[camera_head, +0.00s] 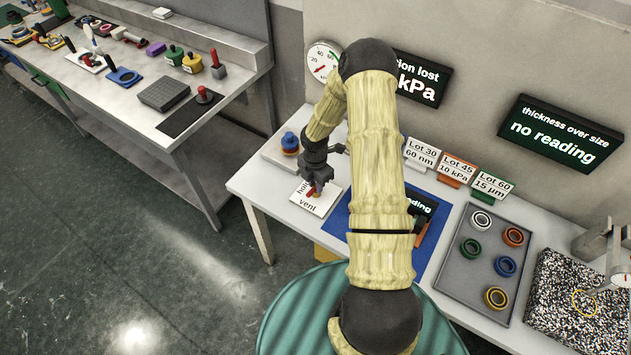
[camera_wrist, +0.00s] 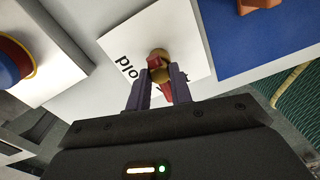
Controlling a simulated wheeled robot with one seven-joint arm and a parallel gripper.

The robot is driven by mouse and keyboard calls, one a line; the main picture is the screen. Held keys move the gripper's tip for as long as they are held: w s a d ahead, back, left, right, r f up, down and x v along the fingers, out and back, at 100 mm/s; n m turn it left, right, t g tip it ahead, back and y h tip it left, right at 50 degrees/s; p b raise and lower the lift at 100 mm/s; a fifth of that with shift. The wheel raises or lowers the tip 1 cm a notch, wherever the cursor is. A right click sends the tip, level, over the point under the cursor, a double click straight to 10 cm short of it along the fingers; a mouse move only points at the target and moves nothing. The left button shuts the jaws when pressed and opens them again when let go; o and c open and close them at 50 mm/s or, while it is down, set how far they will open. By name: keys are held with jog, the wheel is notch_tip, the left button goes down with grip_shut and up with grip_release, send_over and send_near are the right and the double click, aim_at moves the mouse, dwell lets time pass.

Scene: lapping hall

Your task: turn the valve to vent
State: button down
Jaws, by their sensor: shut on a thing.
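The valve is a small brass body (camera_wrist: 161,75) with a red handle (camera_wrist: 167,92) on a white plate (camera_wrist: 187,30). In the head view the plate (camera_head: 326,203) shows "vent" along its front edge and a partly covered "hold" behind it. In the wrist view "hold" reads upside down left of the valve, and the other word is mostly hidden by my fingers. My gripper (camera_wrist: 161,86) is shut on the red handle, one finger on each side. It also shows in the head view (camera_head: 314,186), pointing down at the plate. I cannot tell exactly which word the handle points to.
A round gauge (camera_head: 322,62) is on the wall, partly behind my arm. A blue and orange stack (camera_head: 290,143) stands on a light plate behind left. A blue mat (camera_head: 427,262) lies to the right, then a grey tray (camera_head: 467,272) of coloured rings.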

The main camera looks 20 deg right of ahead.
aim_at(314, 185)
jog(key=shift+n, duration=0.6)
jog(key=shift+w, duration=0.1)
jog(key=c, duration=1.3)
grip_release()
jog(key=shift+o, duration=0.2)
jog(key=shift+r, duration=0.15)
notch_tip(314, 185, up, 17)
jog(key=b, duration=0.1)
jog(key=shift+b, duration=0.35)
jog(key=shift+a+r, duration=0.1)
jog(key=shift+a, duration=0.1)
